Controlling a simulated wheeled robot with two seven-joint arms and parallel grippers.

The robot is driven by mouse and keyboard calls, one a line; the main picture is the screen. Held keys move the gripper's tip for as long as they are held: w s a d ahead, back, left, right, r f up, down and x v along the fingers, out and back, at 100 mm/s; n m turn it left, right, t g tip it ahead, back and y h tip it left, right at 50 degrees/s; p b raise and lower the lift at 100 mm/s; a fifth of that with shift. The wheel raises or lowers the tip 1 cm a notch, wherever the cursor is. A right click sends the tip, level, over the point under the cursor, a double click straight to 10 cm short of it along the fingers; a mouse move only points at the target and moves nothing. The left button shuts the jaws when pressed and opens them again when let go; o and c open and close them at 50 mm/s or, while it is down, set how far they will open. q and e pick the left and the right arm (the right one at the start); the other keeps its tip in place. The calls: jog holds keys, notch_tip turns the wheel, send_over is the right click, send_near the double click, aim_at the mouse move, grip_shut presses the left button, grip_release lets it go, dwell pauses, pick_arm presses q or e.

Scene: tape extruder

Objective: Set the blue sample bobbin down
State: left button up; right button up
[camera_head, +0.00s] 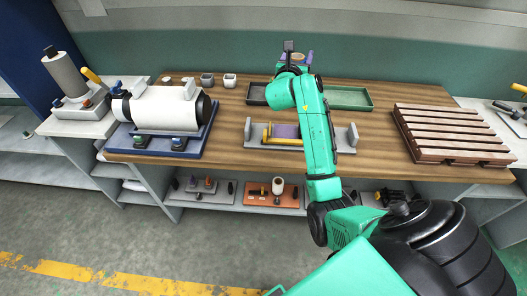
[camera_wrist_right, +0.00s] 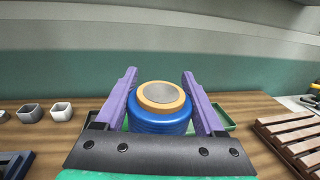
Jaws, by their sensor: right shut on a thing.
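The blue sample bobbin (camera_wrist_right: 160,126) has a tan rim and a grey round top. In the right wrist view it stands upright between the two purple fingers of my right gripper (camera_wrist_right: 158,76), which is shut on it. In the head view the right gripper (camera_head: 297,59) is at the back of the wooden table, above the trays, with the bobbin mostly hidden by my arm. A green tray (camera_head: 348,104) lies behind and beside my arm, and its edge shows behind the bobbin in the wrist view (camera_wrist_right: 228,120). My left gripper is not in view.
A dark grey tray (camera_head: 256,100) lies left of my arm. Small square cups (camera_head: 230,80) stand farther left. A grey fixture (camera_head: 262,134) with a purple block sits nearer the front. A white cylinder machine (camera_head: 160,107) stands left, a slatted rack (camera_head: 450,132) right.

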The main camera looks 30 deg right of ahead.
jog(key=shift+w+a+f+n+t+y, duration=0.1)
jog(key=shift+a+f+n+t+y, duration=0.15)
jog(key=shift+a, duration=0.25)
jog(key=shift+a+f+n+t+y, duration=0.15)
jog(key=shift+a+y, duration=0.1)
jog(key=shift+a, duration=0.25)
notch_tip(320, 180, down, 2)
jog(key=shift+f, duration=0.15)
jog(key=b, duration=0.1)
send_over(286, 126)
notch_tip(286, 126, down, 9)
notch_tip(286, 126, down, 8)
jog(key=b, duration=0.3)
jog(key=shift+f, duration=0.15)
jog(key=o, duration=1.5)
jog(key=shift+a+r, duration=0.15)
jog(key=shift+r, duration=0.05)
jog(key=v, duration=1.2)
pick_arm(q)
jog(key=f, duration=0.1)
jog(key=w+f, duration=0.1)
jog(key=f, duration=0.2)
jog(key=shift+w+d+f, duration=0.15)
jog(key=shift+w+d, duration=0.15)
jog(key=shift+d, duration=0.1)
